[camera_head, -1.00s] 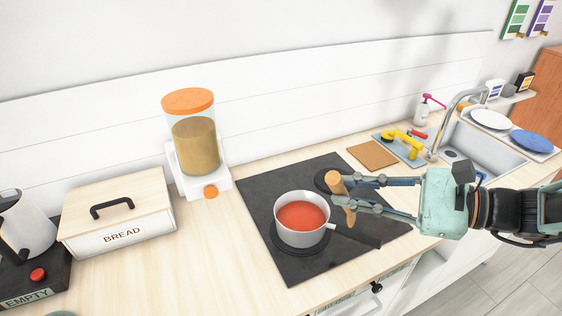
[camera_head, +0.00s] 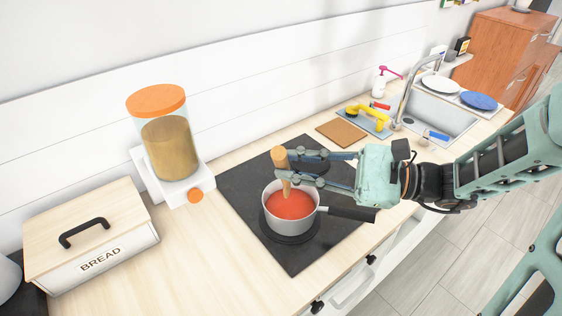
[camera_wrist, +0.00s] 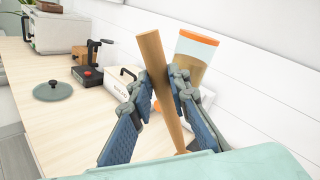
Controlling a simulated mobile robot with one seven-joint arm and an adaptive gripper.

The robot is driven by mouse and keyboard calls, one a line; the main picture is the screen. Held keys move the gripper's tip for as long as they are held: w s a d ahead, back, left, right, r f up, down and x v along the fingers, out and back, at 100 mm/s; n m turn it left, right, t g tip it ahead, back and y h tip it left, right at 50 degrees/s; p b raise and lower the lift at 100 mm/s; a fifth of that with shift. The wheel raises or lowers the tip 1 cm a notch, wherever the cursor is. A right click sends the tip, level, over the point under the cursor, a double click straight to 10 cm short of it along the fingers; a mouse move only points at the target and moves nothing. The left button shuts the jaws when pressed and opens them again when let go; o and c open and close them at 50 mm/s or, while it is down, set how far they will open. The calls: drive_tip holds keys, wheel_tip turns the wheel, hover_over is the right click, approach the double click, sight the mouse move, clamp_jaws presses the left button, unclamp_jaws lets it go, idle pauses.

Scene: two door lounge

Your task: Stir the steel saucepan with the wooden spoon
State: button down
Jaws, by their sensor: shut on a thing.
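The steel saucepan (camera_head: 289,228) with a dark handle stands on the black hob and holds red liquid (camera_head: 292,207). My gripper (camera_head: 283,164) is shut on the wooden spoon (camera_head: 286,184), above the far side of the saucepan. The spoon is nearly upright, and its lower end meets the red liquid in the head view; how deep it sits I cannot tell. In the wrist view the spoon (camera_wrist: 155,60) stands tilted between both fingers (camera_wrist: 165,84). The saucepan does not show in that view.
The black hob (camera_head: 300,258) is otherwise clear. A food dispenser (camera_head: 170,150) and bread box (camera_head: 90,235) stand to the left. A brown board (camera_head: 342,133) and sink (camera_head: 440,115) lie to the right. A round lid (camera_wrist: 52,91) shows in the wrist view.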

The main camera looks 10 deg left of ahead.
drive_tip(key=w+f+b, duration=0.3)
drive_tip(key=f+b, duration=0.3)
drive_tip(key=f, duration=0.1)
drive_tip(key=w+f+b, duration=0.3)
drive_tip(key=f+b, duration=0.3)
drive_tip(key=f, duration=0.1)
drive_tip(key=shift+f, duration=0.2)
drive_tip(key=shift+d, duration=0.1)
idle(0.4)
